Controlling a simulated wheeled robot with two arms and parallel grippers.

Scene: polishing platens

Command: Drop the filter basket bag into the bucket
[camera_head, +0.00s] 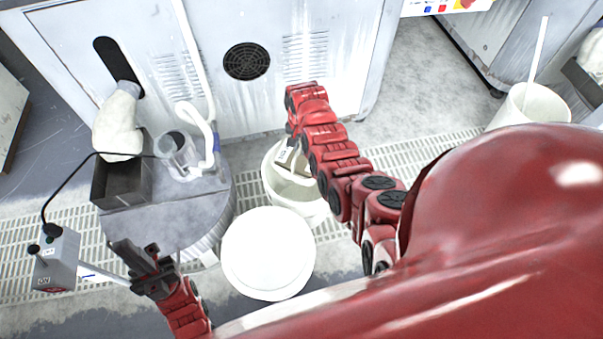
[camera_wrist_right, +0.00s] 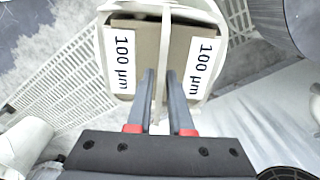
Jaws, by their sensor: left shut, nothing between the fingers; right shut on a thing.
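The filter basket bag (camera_wrist_right: 147,45) is a brown box-like bag with white "100 µm" labels and a white strap. My right gripper (camera_wrist_right: 161,75) is shut on its strap in the wrist view. In the head view the bag (camera_head: 297,162) shows at the mouth of the white bucket (camera_head: 300,202), partly hidden by my right arm. The bucket rim also shows around the bag in the wrist view. I cannot tell whether the bag touches the bucket's bottom. My left gripper (camera_head: 127,252) is shut and empty near the drum's front.
A round white lid or bucket top (camera_head: 268,252) is in front of the bucket. A drum (camera_head: 190,215) at the left carries a dark box (camera_head: 122,183) and a clear jar. A grey cabinet (camera_head: 270,95) stands behind. Another white bucket (camera_head: 530,103) is at the right.

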